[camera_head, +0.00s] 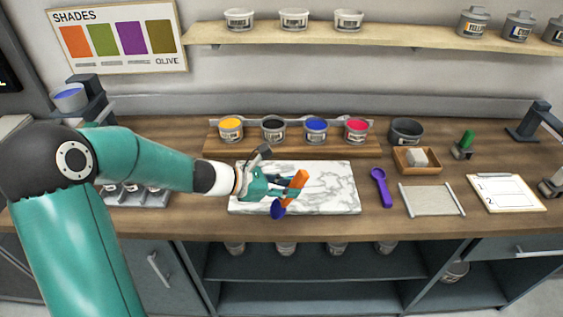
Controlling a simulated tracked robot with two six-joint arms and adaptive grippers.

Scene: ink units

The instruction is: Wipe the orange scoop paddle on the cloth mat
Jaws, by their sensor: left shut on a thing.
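My left gripper (281,187) is shut on the orange scoop paddle (298,184) above the marble slab (335,185). The paddle is tilted, with its orange handle up to the right. Its lower end (277,210) looks dark blue, near the slab's front edge. I cannot tell whether it touches the slab. The cloth mat (432,200), pale with a bar along each side, lies flat on the counter to the right and looks bare. My right gripper does not show.
A purple scoop (382,187) lies between slab and mat. Ink pots in yellow (231,129), black, blue (316,129) and red stand on a wooden riser behind. A wooden tray (416,168) with a pale block stands behind the mat. A clipboard (506,193) lies to its right.

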